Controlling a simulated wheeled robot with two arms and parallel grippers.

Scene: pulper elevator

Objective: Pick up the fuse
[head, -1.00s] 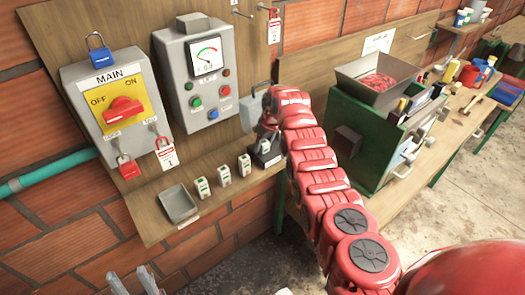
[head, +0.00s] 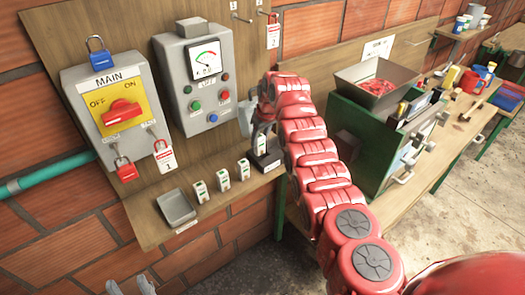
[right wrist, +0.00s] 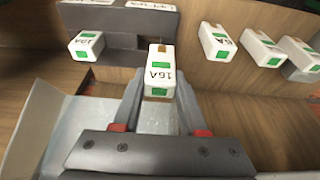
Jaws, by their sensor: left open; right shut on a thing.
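My right gripper (right wrist: 160,110) is shut on a white fuse marked 16A (right wrist: 158,78) with a green patch. In the head view my right gripper (head: 262,122) is at the shelf's right end, partly hidden by its own red arm. The dark fuse holder (head: 267,160) is below it; the holder (right wrist: 118,22) also shows in the right wrist view. Another fuse, marked 10A (right wrist: 86,45), is at the holder's side. I cannot tell whether the held fuse touches the holder. My left gripper (head: 131,287) is open at the bottom left edge, away from the shelf.
Three more fuses (head: 223,180) stand in a row on the shelf, left of the holder. A grey tray (head: 177,207) is further left. The main switch box (head: 117,105) and lift control box (head: 205,75) hang above. A green machine (head: 350,125) stands on the right.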

